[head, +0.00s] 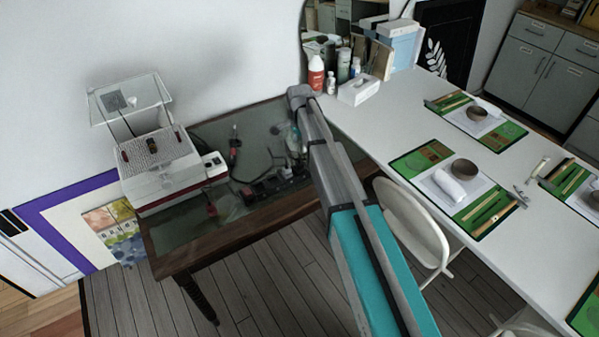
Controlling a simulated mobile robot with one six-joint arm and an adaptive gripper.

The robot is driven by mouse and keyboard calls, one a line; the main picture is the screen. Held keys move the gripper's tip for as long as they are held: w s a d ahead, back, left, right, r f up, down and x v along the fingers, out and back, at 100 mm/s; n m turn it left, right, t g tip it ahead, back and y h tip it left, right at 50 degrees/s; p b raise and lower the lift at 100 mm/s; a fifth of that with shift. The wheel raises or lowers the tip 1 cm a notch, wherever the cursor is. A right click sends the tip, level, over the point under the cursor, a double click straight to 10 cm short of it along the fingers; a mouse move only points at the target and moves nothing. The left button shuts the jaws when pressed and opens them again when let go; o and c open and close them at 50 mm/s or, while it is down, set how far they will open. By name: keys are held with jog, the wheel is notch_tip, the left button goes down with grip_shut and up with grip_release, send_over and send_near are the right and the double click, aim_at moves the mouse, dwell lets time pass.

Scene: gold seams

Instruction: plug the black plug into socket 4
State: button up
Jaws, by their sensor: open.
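A dark power strip (268,186) lies on the glass-topped table, right of its middle. Its sockets and their numbers are too small to read. Dark cords and small black pieces lie around it, and I cannot tell which one is the black plug. My arm reaches in from the lower right, over the table's right end. My gripper (291,148) hangs below the arm's far end, above the back right of the table, small and partly hidden by the arm. It is open, with nothing seen in it.
A white and red machine (160,172) with a clear raised lid stands on the table's left end. The white dining table (385,130) and a white chair (415,222) stand to the right.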

aim_at(300, 163)
jog(key=shift+f+b, duration=2.4)
jog(key=shift+f, duration=0.3)
jog(key=shift+w+f+b, duration=0.15)
jog(key=shift+f+b, duration=1.15)
jog(key=shift+w+f+b, duration=0.1)
jog(key=shift+f+b, duration=1.2)
grip_shut()
